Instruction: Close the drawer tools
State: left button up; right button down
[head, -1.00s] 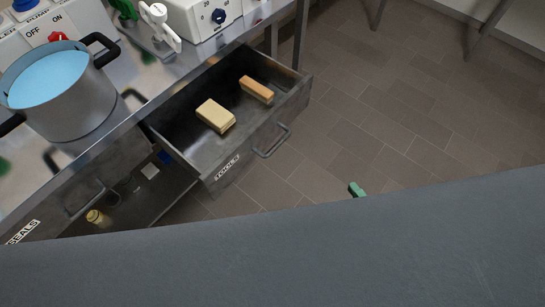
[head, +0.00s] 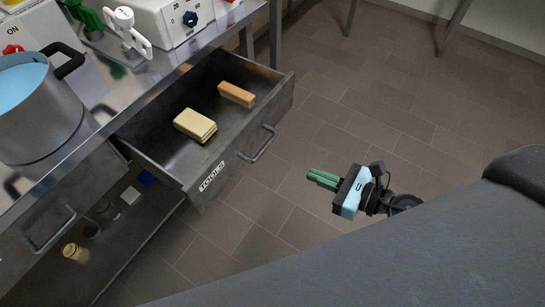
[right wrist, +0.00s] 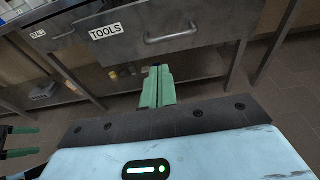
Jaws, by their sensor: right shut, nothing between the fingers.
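The tools drawer (head: 285,103) is pulled out from under the steel bench in the head view. Its front carries a TOOLS label (head: 212,176) and a grey bar handle (head: 257,143). A pale yellow block (head: 195,125) and an orange-brown block (head: 237,94) lie inside. My right gripper (head: 311,176) is shut and empty, apart from the drawer, to the right of and lower than the handle. The right wrist view shows its green fingers (right wrist: 158,87) pointing toward the drawer front (right wrist: 225,22). Green fingers of my left gripper (right wrist: 20,141) stand apart at that view's left edge.
A pot of blue liquid (head: 40,115) stands on the bench (head: 160,85) at left. Another drawer (head: 65,205) is below it, beside a low shelf (head: 125,240) with small items. Tiled floor (head: 360,120) is clear right of the tools drawer.

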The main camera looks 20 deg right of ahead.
aim_at(262, 154)
pick_arm(q)
jog(key=shift+r+p, duration=0.7)
jog(key=shift+p, duration=0.05)
pick_arm(e)
jog(key=x, duration=1.2)
jog(key=shift+w+a, duration=0.2)
jog(key=shift+w, duration=0.05)
pick_arm(q)
jog(key=shift+w+a, duration=0.1)
pick_arm(e)
jog(key=shift+w+a, duration=0.1)
jog(key=shift+w, duration=0.05)
